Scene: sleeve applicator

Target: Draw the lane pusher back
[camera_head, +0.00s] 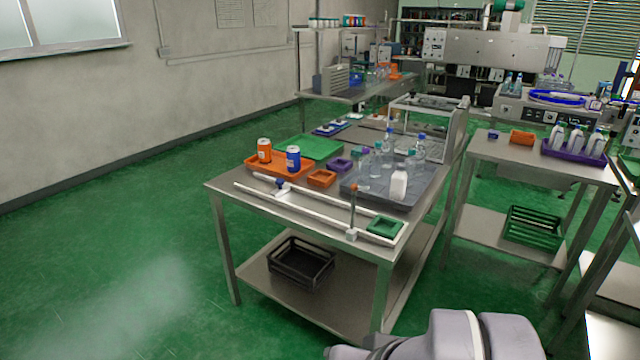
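A lane made of pale rails (300,215) lies along the near edge of the steel table (225,190). A small slider with a blue knob (281,184) sits across the lane near its left end; it looks like the lane pusher. A thin post with an orange top (353,188) stands on a white block at the front rail, right of the middle. A green square tray (384,227) sits at the lane's right end. Part of my arm shows at the bottom edge, well short of the table. My gripper's fingers are not in view.
Behind the lane are an orange tray (250,168) with two cans, a small orange tray (321,178) and a grey tray (350,192) with several bottles. A black crate (300,264) is on the lower shelf. Green floor is free to the left.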

